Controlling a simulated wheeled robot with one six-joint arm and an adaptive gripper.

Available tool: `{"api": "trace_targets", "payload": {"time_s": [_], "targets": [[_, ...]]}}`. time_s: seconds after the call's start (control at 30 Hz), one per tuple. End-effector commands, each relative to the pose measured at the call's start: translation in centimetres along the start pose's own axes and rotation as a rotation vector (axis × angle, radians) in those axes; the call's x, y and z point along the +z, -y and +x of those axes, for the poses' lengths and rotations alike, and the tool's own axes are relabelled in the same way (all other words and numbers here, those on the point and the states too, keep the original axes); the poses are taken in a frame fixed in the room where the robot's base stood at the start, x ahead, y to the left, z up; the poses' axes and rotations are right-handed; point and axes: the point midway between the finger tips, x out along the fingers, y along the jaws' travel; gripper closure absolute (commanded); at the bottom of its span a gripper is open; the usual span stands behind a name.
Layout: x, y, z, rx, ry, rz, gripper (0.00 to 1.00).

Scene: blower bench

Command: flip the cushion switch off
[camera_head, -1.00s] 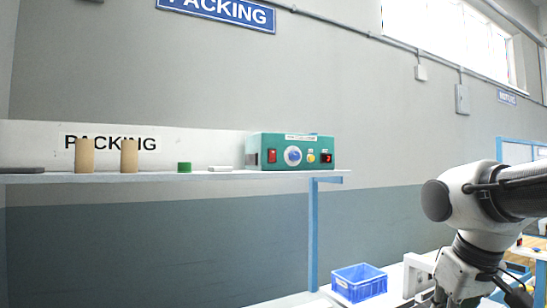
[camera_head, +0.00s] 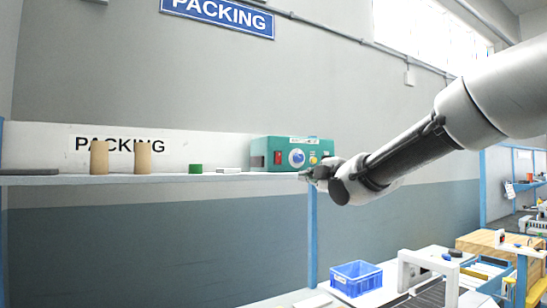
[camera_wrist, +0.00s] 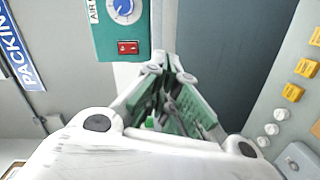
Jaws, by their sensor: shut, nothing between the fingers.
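A teal control box (camera_head: 262,145) stands at the right end of the shelf. In the wrist view the box's red switch (camera_wrist: 128,47) and dial (camera_wrist: 123,8) show sideways, beside a cut-off label starting "AIR". I cannot read a cushion marking or tell the rocker's position. My gripper (camera_head: 303,175) is shut and empty, in front of the box's right end; its tips (camera_wrist: 166,62) appear apart from the red switch.
A blue crate (camera_head: 356,278) stands below. In the wrist view, a panel with yellow buttons (camera_wrist: 306,68) is at right.

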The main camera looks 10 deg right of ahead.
Motion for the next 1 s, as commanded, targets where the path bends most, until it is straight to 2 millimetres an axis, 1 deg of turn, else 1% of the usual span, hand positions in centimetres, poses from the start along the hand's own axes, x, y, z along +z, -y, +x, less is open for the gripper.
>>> {"api": "trace_targets", "payload": {"time_s": [0.03,0.1,0.2,0.33,0.67,0.77,0.87,1.0], "targets": [[-0.9,-1.5,0.0,0.057,-0.034,-0.072,1.0],[-1.9,-3.1,-0.2,0.126,-0.068,-0.166,1.0],[-2.6,-4.1,-0.4,0.176,-0.085,-0.245,1.0],[-2.6,-4.2,-0.5,0.179,-0.082,-0.279,1.0],[-2.6,-4.2,-0.2,0.177,-0.082,-0.278,1.0],[-2.7,-4.3,0.6,0.177,-0.082,-0.277,1.0],[-2.9,-4.5,2.1,0.176,-0.082,-0.276,1.0],[-3.1,-5.0,5.1,0.176,-0.082,-0.276,1.0]]}}
